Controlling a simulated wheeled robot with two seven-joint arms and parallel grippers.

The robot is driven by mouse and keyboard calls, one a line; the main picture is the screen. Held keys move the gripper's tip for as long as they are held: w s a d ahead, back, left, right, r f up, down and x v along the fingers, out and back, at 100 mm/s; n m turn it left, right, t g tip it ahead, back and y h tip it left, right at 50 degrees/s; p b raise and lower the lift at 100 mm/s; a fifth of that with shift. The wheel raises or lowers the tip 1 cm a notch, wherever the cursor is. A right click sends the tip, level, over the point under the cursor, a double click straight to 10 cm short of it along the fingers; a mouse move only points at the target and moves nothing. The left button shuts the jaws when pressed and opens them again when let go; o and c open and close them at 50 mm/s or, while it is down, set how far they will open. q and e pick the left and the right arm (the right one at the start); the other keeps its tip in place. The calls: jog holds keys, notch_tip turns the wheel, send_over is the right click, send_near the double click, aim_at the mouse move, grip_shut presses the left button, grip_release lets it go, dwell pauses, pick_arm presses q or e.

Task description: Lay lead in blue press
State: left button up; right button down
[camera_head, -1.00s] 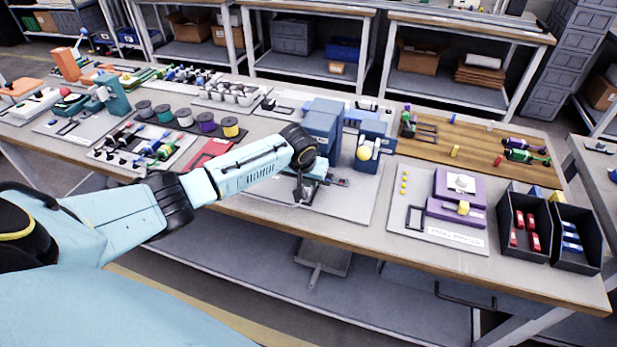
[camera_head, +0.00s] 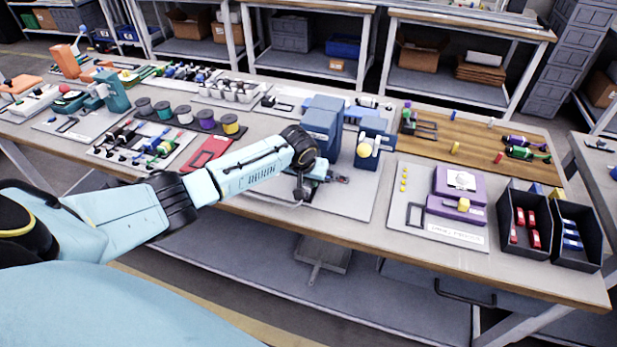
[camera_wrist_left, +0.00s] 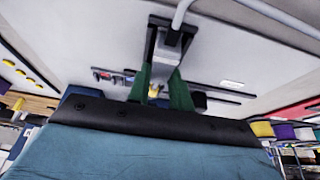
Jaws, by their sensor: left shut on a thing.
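My left gripper (camera_head: 302,190) is low in front of the blue press (camera_head: 322,125), over the press's grey board. In the left wrist view the gripper (camera_wrist_left: 168,48) is shut on the grey end of the lead (camera_wrist_left: 173,38). The lead's white cable runs from there up past the top edge of that view. In the head view my wrist covers part of the press's lower front, and the lead is too small and hidden to make out well. My right gripper is not in view.
A purple press (camera_head: 460,183) stands to the right on its own board. Two dark bins (camera_head: 507,255) with red and blue parts are at the right edge. Spools (camera_head: 206,119) and a red tray (camera_head: 208,152) lie to the left. The grey board's right front is clear.

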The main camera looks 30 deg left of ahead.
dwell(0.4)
pick_arm(q)
jog(key=o, duration=1)
jog(key=p+v, duration=0.3)
jog(key=v, duration=1)
jog(key=shift+s+r, duration=0.1)
jog(key=shift+s, duration=0.05)
